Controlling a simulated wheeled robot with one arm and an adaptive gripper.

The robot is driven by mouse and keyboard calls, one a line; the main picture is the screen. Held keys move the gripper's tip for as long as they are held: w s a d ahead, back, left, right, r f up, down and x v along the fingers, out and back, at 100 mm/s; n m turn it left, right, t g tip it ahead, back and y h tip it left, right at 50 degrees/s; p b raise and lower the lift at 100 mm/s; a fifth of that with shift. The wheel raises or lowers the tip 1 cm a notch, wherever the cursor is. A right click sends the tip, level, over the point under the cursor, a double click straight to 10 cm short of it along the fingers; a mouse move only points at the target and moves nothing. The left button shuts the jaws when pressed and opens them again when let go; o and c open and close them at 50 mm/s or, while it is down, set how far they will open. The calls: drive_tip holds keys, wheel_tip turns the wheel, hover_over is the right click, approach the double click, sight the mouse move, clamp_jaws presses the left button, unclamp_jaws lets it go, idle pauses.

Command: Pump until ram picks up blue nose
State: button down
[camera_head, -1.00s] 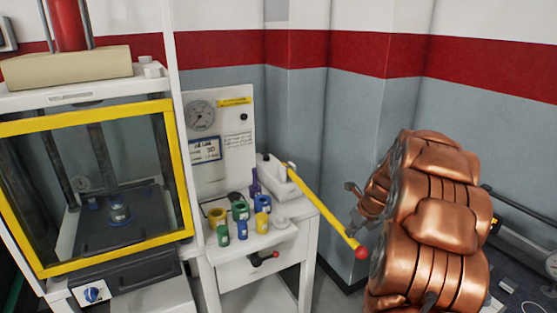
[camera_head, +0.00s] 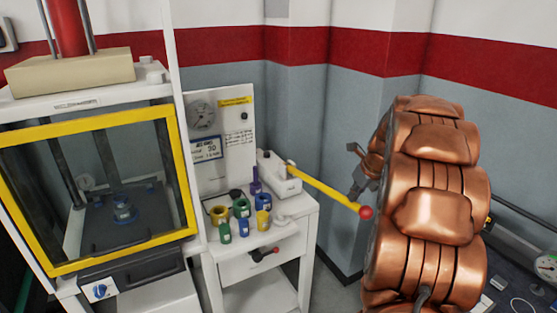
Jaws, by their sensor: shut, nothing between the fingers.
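The yellow pump lever (camera_head: 325,189) runs from the white pump body (camera_head: 277,176) on the side table out to a red knob (camera_head: 366,212). My gripper (camera_head: 362,184) is shut and empty, just above and left of the knob; whether it touches the lever I cannot tell. The blue nose (camera_head: 122,207) stands on the dark plate inside the press chamber, behind the yellow-framed guard (camera_head: 98,119). The ram (camera_head: 106,154) shows only dimly through the guard, and its contact with the nose cannot be made out.
Several green, yellow and blue pieces (camera_head: 240,208) stand on the white side table (camera_head: 275,235). A gauge panel (camera_head: 219,139) with a display rises behind them. My copper-coloured arm fills the right side. Grey wall stands behind the lever.

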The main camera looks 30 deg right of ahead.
drive_tip(key=shift+f, duration=0.4)
wheel_tip(320, 180, down, 9)
drive_tip(key=b, duration=0.1)
drive_tip(key=shift+s, duration=0.15)
idle(3.0)
drive_tip(key=shift+r, duration=0.1)
drive_tip(key=r+p, duration=0.1)
drive_tip(key=r, duration=0.9)
drive_tip(key=shift+w, duration=0.2)
drive_tip(key=v, duration=0.4)
drive_tip(key=s+v, duration=0.1)
drive_tip(key=v, duration=0.3)
drive_tip(key=shift+f, duration=0.2)
idle(0.6)
